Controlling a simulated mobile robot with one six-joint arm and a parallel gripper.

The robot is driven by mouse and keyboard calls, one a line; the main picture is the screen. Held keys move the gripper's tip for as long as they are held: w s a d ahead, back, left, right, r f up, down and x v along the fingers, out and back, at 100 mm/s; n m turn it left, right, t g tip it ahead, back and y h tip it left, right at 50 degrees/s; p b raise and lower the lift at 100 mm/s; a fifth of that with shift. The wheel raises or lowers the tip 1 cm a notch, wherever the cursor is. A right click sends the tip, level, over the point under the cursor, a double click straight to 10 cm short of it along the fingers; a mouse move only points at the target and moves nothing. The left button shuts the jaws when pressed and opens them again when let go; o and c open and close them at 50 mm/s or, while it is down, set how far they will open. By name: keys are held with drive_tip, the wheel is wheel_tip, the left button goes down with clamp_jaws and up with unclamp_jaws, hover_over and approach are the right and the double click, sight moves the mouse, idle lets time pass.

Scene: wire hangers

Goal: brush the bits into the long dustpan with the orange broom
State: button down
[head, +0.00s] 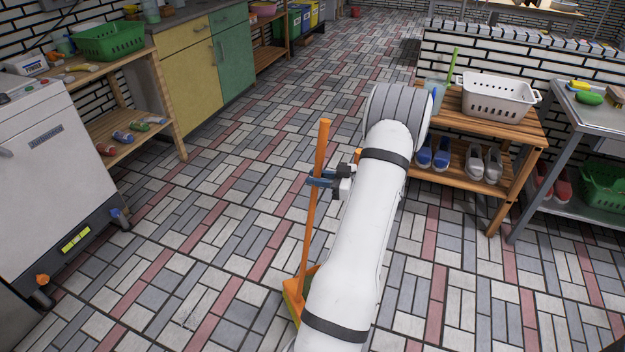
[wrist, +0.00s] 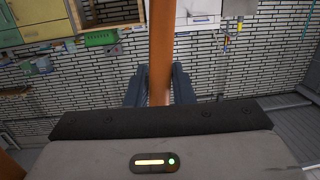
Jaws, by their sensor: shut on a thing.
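The orange broom stands nearly upright in the head view, its long handle (head: 312,220) leaning slightly and its orange foot (head: 292,298) low by the floor, partly behind my white arm. My gripper (head: 322,182) is shut on the handle at mid-height. In the wrist view the handle (wrist: 161,50) runs up between the dark fingers of my gripper (wrist: 160,85). The long dustpan is not clearly seen and may be hidden behind my arm. No bits can be made out with certainty.
The tiled floor (head: 235,165) is open in the middle and left. A white appliance (head: 50,165) stands at left. At right are a wooden shoe rack (head: 507,134) with a white basket (head: 495,97), and a grey metal table (head: 590,115).

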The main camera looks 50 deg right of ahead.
sight(317, 165)
drive_tip(key=shift+r+p, duration=1.65)
drive_tip(key=shift+r, duration=1.05)
